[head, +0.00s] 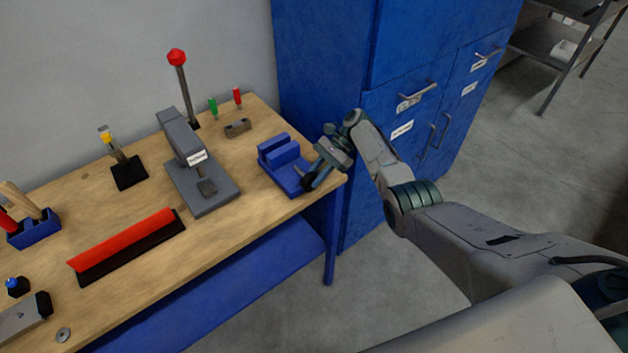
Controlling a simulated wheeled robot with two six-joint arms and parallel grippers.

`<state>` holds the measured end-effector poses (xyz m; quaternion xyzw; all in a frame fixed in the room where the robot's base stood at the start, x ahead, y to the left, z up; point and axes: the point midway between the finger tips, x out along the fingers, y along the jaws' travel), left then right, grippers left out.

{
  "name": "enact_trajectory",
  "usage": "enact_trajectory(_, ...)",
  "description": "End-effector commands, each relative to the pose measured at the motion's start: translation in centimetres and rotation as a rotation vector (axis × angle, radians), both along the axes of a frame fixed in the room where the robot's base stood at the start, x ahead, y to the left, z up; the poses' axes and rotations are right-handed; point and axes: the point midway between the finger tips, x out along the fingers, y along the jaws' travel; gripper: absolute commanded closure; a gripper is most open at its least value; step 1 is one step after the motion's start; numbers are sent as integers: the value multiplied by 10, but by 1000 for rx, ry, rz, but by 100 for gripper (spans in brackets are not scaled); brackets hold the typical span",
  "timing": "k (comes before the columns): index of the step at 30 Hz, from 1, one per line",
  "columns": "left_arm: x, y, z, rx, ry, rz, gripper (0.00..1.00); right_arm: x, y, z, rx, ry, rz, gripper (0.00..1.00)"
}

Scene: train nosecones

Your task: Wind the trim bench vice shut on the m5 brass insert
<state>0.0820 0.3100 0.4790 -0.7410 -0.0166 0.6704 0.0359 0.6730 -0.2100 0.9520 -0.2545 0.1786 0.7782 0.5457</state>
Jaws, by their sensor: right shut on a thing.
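The blue bench vice (284,168) sits at the right end of the wooden bench, near its front corner. My right gripper (309,181) is at the vice's right side, shut on what seems to be the vice handle; the gripper hides most of the handle. I cannot make out the m5 brass insert, and the space between the vice jaws is too small to read in this view. My left gripper is not in view.
A grey press (190,165) stands left of the vice on the bench (228,222). A small brown block (238,128) and green and red screwdrivers are behind. A red-and-black strip (125,245) lies at the front. Blue cabinets (335,60) stand close behind my right arm.

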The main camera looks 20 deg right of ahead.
Motion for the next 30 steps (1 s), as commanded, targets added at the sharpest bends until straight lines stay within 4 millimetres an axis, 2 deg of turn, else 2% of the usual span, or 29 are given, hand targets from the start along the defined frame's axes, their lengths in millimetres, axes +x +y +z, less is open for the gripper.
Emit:
enact_trajectory(1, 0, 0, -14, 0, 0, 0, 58, 2, -2, -7, 38, 13, -2, 100)
enact_trajectory(3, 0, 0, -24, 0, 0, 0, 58, 2, -2, -9, 94, 34, -1, 100)
enact_trajectory(12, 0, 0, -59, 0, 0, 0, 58, 2, -4, -12, 281, 100, -2, 100)
enact_trajectory(21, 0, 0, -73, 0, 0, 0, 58, 2, -4, -10, 369, 134, 0, 100)
enact_trajectory(30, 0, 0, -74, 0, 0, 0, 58, 1, -4, -9, 382, 140, 0, 100)
